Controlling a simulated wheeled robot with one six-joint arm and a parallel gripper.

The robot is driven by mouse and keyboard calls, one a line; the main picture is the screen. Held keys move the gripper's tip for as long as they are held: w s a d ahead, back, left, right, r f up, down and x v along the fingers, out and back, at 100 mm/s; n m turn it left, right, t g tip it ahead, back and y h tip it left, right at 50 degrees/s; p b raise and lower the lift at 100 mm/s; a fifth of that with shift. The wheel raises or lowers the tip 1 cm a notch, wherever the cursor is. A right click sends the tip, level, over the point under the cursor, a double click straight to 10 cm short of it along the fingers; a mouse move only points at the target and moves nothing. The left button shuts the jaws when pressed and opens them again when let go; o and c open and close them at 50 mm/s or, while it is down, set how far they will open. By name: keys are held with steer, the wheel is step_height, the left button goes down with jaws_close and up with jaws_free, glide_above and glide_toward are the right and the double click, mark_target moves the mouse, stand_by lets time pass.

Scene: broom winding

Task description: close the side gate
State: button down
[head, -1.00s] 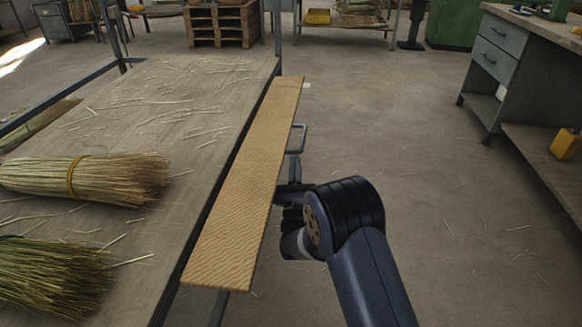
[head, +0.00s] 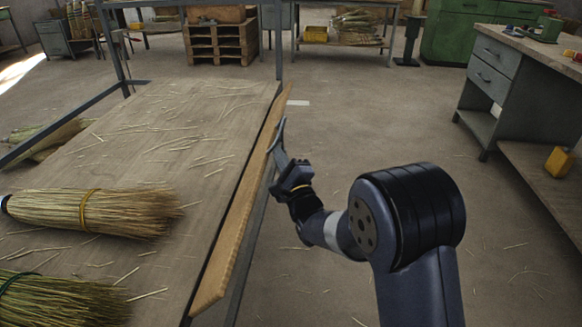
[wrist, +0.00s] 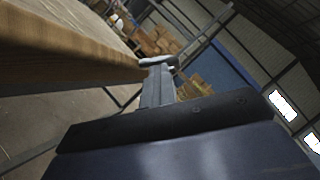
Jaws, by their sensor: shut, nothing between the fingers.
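The side gate (head: 238,212) is a long tan wooden panel along the right edge of the work table (head: 190,140). It stands steeply tilted, so the head view shows it as a narrow strip. Its metal handle (head: 279,134) is on the outer side near the far end. My gripper (head: 280,157) is shut and empty on the outer side, close by the handle; I cannot tell whether they touch. In the wrist view the shut fingers (wrist: 158,86) point at the handle (wrist: 158,61), with the panel (wrist: 70,50) to their left.
Two straw bundles, one yellow-tied (head: 95,210) and one green-tied (head: 60,300), lie on the table among loose straw. A table frame post (head: 278,40) stands at the far corner. A grey workbench (head: 490,80) is at the right. The floor between is clear.

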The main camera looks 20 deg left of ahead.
steer(key=a+r+n, duration=0.1)
steer(key=a, duration=0.1)
steer(key=s+a+r+n+g+p, duration=0.1)
steer(key=a+r, duration=0.1)
steer(key=a+r+n+g+h+p, duration=0.1)
steer(key=a+n, duration=0.1)
steer(key=shift+s+r, duration=0.15)
steer(key=shift+s+a+r+n, duration=0.1)
steer(key=shift+a+n, duration=0.2)
steer(key=shift+a, duration=0.05)
steer(key=shift+s+a+g+p, duration=0.25)
steer(key=shift+a+g+p, duration=0.05)
steer(key=shift+a, duration=0.75)
